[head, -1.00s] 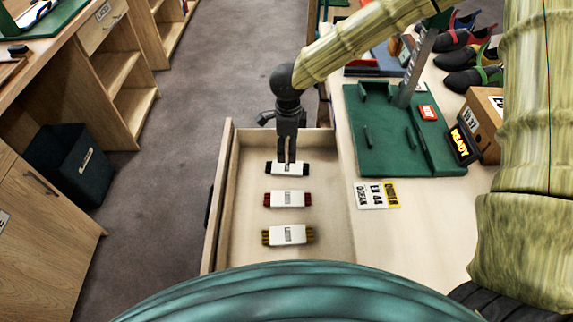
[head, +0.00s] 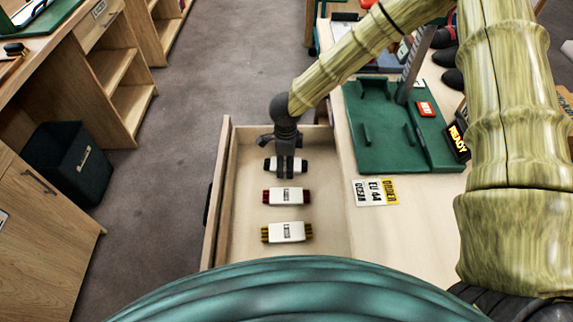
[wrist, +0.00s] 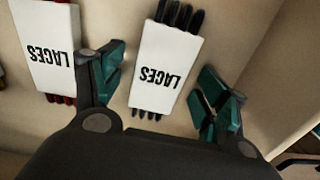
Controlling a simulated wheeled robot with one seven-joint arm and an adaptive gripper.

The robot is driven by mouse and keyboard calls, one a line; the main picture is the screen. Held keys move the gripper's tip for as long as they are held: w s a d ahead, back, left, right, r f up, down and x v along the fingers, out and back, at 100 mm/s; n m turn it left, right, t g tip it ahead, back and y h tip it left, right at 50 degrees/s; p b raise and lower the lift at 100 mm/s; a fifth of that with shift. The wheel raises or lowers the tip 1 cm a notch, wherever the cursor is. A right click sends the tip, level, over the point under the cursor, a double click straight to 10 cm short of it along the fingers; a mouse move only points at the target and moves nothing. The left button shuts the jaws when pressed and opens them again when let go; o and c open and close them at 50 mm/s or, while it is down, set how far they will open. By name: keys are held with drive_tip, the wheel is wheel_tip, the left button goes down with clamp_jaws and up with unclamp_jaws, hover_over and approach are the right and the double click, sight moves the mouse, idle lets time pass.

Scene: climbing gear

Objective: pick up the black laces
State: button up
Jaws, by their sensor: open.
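The black laces (head: 299,166) lie in the open drawer at its far end, bundled in a white sleeve marked LACES. In the wrist view the black laces (wrist: 165,62) show with dark ends at both sides of the sleeve, between the fingers. My gripper (head: 284,176) is above them in the head view and hides the middle of the bundle. In the wrist view my gripper (wrist: 165,95) is open, one teal-padded finger on each side of the sleeve, with gaps between. Whether the fingertips reach the drawer floor is unclear.
Red laces (head: 286,196) and yellow laces (head: 287,232) lie nearer in the same drawer (head: 330,215). The red laces (wrist: 45,45) are close to the left finger. The drawer walls surround the bundles. A green fixture (head: 385,140) stands on the counter to the right.

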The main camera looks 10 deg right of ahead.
drive_tip(key=c, duration=0.9)
